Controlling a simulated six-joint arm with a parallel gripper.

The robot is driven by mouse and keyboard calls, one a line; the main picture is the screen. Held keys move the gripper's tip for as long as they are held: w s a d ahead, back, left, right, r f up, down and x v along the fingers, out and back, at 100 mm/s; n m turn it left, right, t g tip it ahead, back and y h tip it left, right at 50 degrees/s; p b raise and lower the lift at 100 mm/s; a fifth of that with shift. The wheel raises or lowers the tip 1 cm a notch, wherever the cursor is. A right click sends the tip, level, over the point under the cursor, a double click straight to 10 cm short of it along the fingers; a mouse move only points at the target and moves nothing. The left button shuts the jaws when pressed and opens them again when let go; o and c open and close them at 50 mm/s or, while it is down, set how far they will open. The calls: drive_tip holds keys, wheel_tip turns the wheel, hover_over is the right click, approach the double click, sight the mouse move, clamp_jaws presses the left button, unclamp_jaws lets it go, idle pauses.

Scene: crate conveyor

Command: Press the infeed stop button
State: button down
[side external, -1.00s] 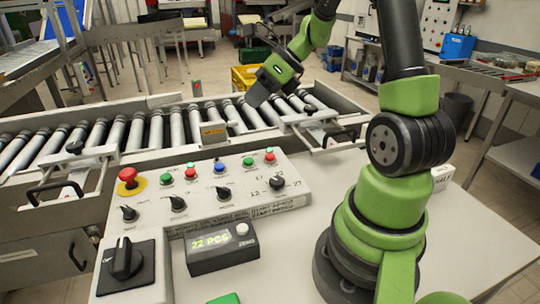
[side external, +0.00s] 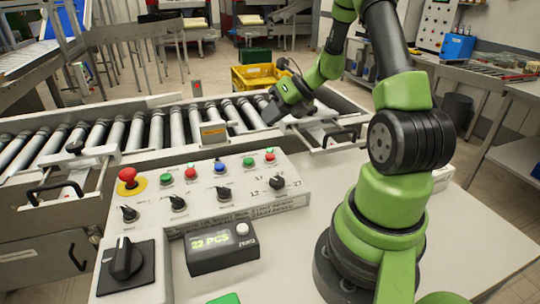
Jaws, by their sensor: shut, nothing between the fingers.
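The control panel (side external: 150,220) on the white table holds a row of push buttons. From left to right they are a green button (side external: 166,179), a red button (side external: 190,172), a blue button (side external: 219,167), a second green button (side external: 248,162) and a second red button (side external: 269,156). A red mushroom button (side external: 128,175) on a yellow ring is at the far left. The labels are too small to tell which button is the infeed stop. My gripper (side external: 269,115) is shut and empty, tilted down over the conveyor rollers, behind the right end of the panel and apart from the buttons.
Several black selector knobs (side external: 178,203) line the panel's front. A display box (side external: 222,250) and a large rotary switch (side external: 123,259) stand nearer. The roller conveyor (side external: 95,138) runs behind the panel. A yellow crate (side external: 252,80) is beyond it.

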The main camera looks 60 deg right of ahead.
sight(271, 154)
drive_tip(key=shift+f, duration=3.4)
drive_tip(key=shift+f, duration=0.45)
drive_tip(key=shift+f, duration=0.4)
drive_tip(key=shift+r, duration=0.85)
drive_tip(key=shift+r, duration=2.5)
